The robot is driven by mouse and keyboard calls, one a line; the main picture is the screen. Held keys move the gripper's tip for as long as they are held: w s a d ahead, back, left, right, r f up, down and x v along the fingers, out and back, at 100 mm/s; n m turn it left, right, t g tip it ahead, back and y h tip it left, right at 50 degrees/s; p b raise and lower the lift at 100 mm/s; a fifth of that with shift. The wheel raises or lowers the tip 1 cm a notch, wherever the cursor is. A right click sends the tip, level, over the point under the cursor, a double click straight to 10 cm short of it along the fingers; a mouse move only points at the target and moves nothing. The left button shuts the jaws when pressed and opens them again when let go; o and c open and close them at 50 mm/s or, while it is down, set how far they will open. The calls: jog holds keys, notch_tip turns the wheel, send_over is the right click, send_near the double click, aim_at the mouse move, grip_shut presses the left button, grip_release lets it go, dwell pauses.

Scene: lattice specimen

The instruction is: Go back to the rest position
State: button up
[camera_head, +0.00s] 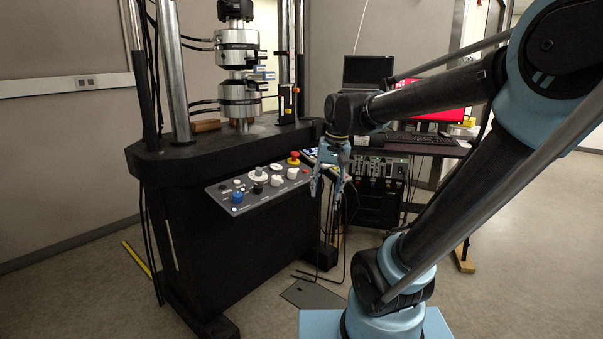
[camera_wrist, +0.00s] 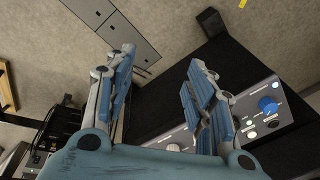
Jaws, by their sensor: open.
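My gripper (camera_head: 327,188) hangs from my blue and black arm, pointing down, in the middle of the head view. It is just right of the testing machine's control panel (camera_head: 250,196). Its two fingers are apart with nothing between them. In the wrist view my gripper (camera_wrist: 160,90) shows both blue fingers spread and empty. Part of the control panel (camera_wrist: 262,112), with a blue knob, lies to the right of the fingers there. I cannot tell whether a finger touches the panel's edge. No lattice specimen is clearly visible.
The black testing machine (camera_head: 215,265) with steel cylindrical grips (camera_head: 238,90) stands at left. A desk with a laptop (camera_head: 368,71), a keyboard (camera_head: 415,138) and a red screen (camera_head: 440,103) is behind my arm. Cables hang near my gripper. Floor (camera_head: 545,240) at right is clear.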

jog(key=s+d+f+h, duration=0.1)
jog(key=s+d+f, duration=1)
jog(key=s+f, duration=0.1)
jog(key=shift+s+d+f+n+t, duration=0.3)
jog(key=shift+s+f+t, duration=0.1)
jog(key=shift+s, duration=0.1)
jog(key=shift+w+f, duration=0.15)
jog(key=shift+w, duration=0.25)
jog(key=shift+o, duration=0.4)
